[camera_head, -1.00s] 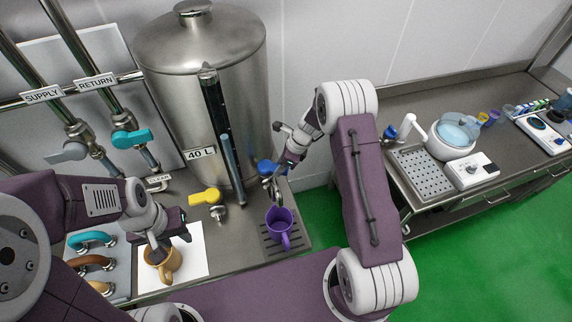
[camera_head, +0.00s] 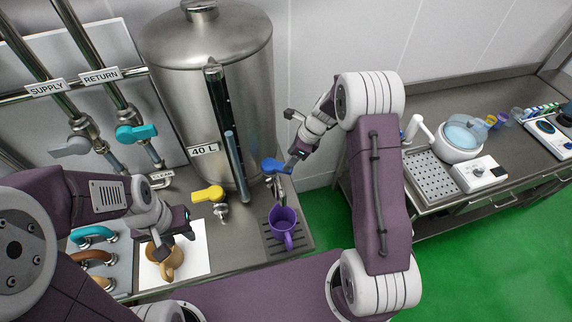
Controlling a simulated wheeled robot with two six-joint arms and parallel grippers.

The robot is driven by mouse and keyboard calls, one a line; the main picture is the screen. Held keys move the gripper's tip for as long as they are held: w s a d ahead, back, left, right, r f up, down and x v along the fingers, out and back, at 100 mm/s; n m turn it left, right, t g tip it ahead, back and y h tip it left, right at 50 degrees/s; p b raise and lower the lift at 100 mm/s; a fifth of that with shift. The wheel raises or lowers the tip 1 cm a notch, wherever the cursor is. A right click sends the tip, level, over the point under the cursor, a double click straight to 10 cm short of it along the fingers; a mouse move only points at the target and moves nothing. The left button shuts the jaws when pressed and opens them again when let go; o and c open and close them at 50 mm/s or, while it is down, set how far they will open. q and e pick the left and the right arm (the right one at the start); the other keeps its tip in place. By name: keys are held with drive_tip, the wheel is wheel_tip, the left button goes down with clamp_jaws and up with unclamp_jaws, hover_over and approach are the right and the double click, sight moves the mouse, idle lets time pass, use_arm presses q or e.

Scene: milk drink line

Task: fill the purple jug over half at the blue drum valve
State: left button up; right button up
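The purple jug (camera_head: 283,229) stands upright on a dark slotted drip tray (camera_head: 269,246), below the blue drum valve. Its inside looks dark purple; I cannot make out a liquid level or a stream. The blue valve handle (camera_head: 273,166) sits low on the right of the steel drum (camera_head: 176,105), above a metal spout. My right gripper (camera_head: 290,165) is at the handle's right end; its fingers are too small to tell open from shut, or whether they touch it. My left gripper (camera_head: 164,240) is open over a tan jug (camera_head: 169,264).
The tan jug stands on a white sheet (camera_head: 200,254). A yellow valve handle (camera_head: 208,194) is on the drum's front. Supply and return pipes with grey and teal valves (camera_head: 137,133) stand at left. A second bench (camera_head: 416,101) at right holds a white device (camera_head: 478,175).

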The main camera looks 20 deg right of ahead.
drive_tip(key=v, duration=0.4)
drive_tip(key=shift+s+d+r, duration=0.1)
drive_tip(key=s+f+n+h+b, duration=0.1)
drive_tip(key=s+f+n+b, duration=0.4)
drive_tip(key=s+n, duration=0.5)
drive_tip(key=s+f+n+h+b, duration=0.2)
drive_tip(key=s+f+n+b, duration=0.3)
drive_tip(key=s+n, duration=0.5)
drive_tip(key=n+b, duration=0.2)
drive_tip(key=n, duration=0.1)
drive_tip(key=shift+s+f+n+g+h+b, duration=0.2)
drive_tip(key=shift+s+n+g+h+b, duration=0.1)
drive_tip(key=shift+s+g, duration=0.1)
idle(4.8)
